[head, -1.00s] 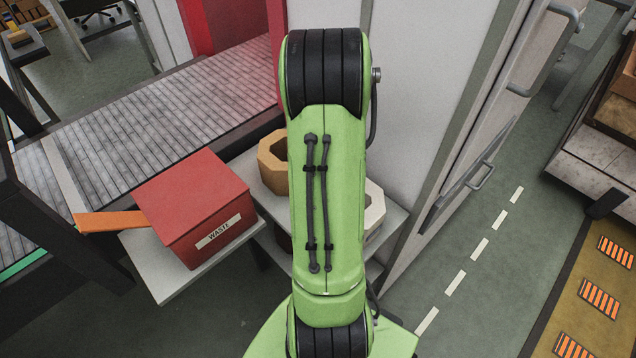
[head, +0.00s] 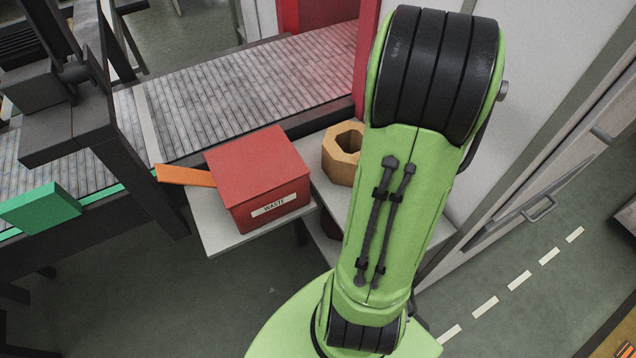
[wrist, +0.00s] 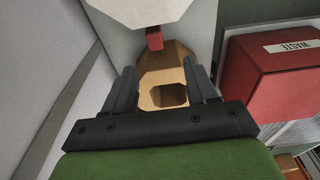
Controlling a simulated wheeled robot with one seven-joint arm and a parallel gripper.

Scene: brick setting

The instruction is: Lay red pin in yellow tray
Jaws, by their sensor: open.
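My gripper (wrist: 158,68) is open and its two fingers show in the wrist view, with a tan octagonal ring (wrist: 175,70) beyond and between them. No contact with the ring can be made out. A small red block-like piece (wrist: 154,38), possibly the red pin, shows just past the fingertips, between the ring and a cream octagonal piece (wrist: 150,8). The tan ring (head: 342,153) stands there on a light shelf, partly behind my arm. I cannot make out a yellow tray in either view.
A red box marked WASTE (head: 260,178) stands left of the ring, with an orange strip (head: 186,175) at its side. It also shows in the wrist view (wrist: 268,80). A roller conveyor (head: 250,90) runs behind. Pale cabinets (head: 560,150) stand at right.

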